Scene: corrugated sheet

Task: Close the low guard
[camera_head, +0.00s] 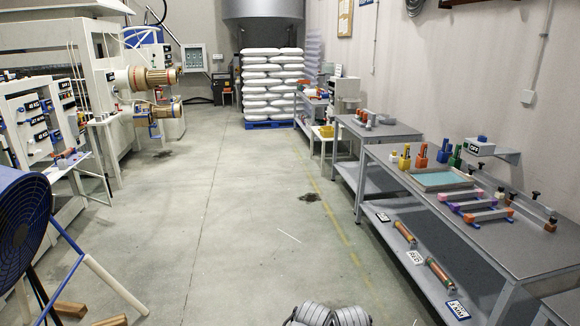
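A machine (110,85) stands along the left wall, with protruding rollers on its front. A clear, thin-framed panel (95,178) stands out from its lower front, left of the aisle; it looks like the low guard, standing open at an angle. Its hinge and latch are too small to make out. Grey ribbed parts of my own body show at the bottom edge, right of centre. Neither gripper can be made out, and both are well away from the panel.
A blue fan (22,228) with tubular legs stands at the near left, with wooden blocks (70,309) by it. A long workbench (490,236) lines the right wall. Stacked white sacks (270,85) stand at the back. The central floor (235,215) is clear.

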